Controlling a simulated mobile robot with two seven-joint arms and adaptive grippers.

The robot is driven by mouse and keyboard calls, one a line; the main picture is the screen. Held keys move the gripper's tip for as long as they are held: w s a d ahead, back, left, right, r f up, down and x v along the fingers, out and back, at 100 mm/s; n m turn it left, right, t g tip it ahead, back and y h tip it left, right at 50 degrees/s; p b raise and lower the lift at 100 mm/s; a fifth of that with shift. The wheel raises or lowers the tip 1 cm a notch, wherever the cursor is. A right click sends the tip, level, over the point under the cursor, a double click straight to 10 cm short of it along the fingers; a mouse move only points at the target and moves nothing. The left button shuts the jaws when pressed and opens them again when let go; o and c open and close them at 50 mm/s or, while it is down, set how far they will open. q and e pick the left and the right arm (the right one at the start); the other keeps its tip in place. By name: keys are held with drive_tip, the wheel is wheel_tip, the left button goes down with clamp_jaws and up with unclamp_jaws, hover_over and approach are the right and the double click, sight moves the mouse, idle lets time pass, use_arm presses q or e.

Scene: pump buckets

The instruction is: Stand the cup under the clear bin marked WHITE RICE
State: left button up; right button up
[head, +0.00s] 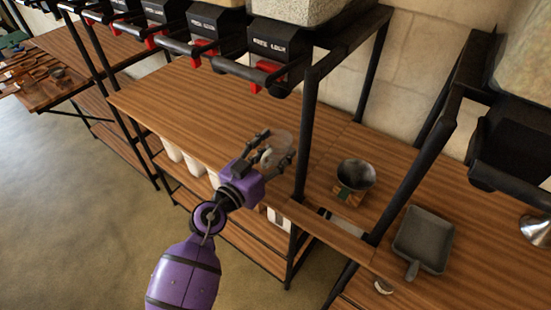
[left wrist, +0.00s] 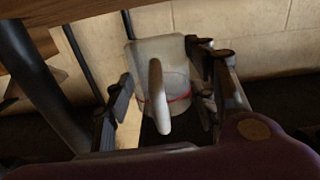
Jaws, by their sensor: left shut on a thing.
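My left gripper (head: 277,146) is shut on a translucent, whitish cup (head: 282,141) above the front part of the wooden shelf (head: 205,112). In the left wrist view, the cup (left wrist: 183,65) sits between the fingers, its pale handle facing the camera and a red line around its lower part. The cup looks tilted in that view. A black dispenser with a red lever and white lettering (head: 275,47) hangs beyond the gripper; the lettering seems to start with WHITE, but I cannot read it surely. The clear bin (head: 297,8) above it holds pale grain. My right gripper is out of view.
More black dispensers (head: 212,22) with red levers line the rack to the left. A dark post (head: 306,130) stands right of the cup. Beyond it are a metal bowl on a scale (head: 356,173) and a grey scoop (head: 423,240). The wood below the dispensers is clear.

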sight(271, 163)
use_arm(q)
drive_tip(key=shift+w+d+f, duration=0.1)
drive_tip(key=shift+w+f, duration=0.15)
drive_tip(key=shift+f, duration=0.05)
wheel_tip(271, 163, down, 3)
drive_tip(key=shift+b, duration=1.05)
drive_tip(key=shift+f, duration=0.2)
drive_tip(key=shift+r, duration=0.25)
drive_tip(key=shift+w+f, duration=0.1)
drive_tip(key=o, duration=1.2)
drive_tip(key=shift+c, duration=0.2)
drive_tip(key=shift+o, duration=0.7)
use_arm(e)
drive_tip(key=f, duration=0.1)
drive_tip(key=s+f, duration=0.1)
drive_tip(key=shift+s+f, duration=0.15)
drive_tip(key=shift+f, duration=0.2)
